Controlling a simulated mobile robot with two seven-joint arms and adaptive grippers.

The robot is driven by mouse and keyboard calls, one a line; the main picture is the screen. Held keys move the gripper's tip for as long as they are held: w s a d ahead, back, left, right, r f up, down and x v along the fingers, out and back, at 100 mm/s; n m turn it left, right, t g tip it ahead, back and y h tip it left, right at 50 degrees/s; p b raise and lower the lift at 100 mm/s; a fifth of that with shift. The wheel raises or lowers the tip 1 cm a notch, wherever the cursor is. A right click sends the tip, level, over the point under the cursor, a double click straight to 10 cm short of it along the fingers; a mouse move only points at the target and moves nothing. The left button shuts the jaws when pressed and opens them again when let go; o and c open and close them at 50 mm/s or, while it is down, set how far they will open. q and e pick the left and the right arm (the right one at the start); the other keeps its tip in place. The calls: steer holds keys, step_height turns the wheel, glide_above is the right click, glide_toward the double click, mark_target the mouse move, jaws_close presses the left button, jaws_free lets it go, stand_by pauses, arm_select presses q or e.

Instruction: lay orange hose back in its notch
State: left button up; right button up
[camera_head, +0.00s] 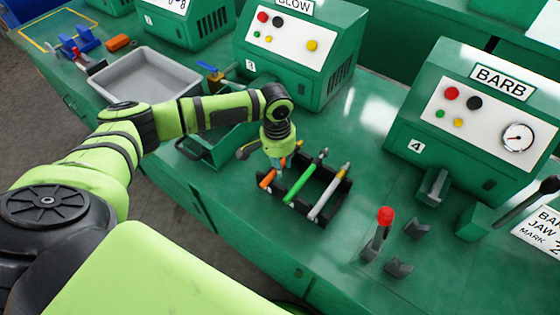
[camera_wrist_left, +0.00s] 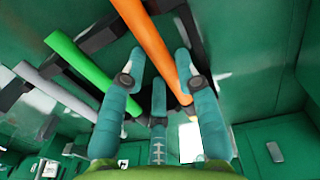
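The black notched rack (camera_head: 319,222) stands on the green bench and holds three hoses side by side. The orange hose (camera_head: 267,179) is at its left side, partly hidden by my gripper; the green hose (camera_head: 300,187) and the grey hose (camera_head: 322,205) lie to its right. My left gripper (camera_head: 277,161) points down over the orange hose. In the left wrist view its teal fingers (camera_wrist_left: 160,62) are spread, with the orange hose (camera_wrist_left: 146,35) passing between the tips and a gap beside it. I cannot tell whether the hose is fully seated in its notch. My right gripper is not in view.
A green open bin (camera_head: 222,140) stands left of the rack, and a grey tray (camera_head: 148,78) is beyond it. The BLOW machine (camera_head: 300,50) is behind, the BARB machine (camera_head: 470,120) to the right. A red-knobbed lever (camera_head: 383,222) and grey brackets (camera_head: 398,267) stand right of the rack.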

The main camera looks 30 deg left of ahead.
arm_select(q)
steer(key=shift+o, duration=0.4)
steer(key=shift+r, duration=0.15)
step_height(320, 180, up, 12)
steer(key=shift+a, duration=0.35)
stand_by(0.3)
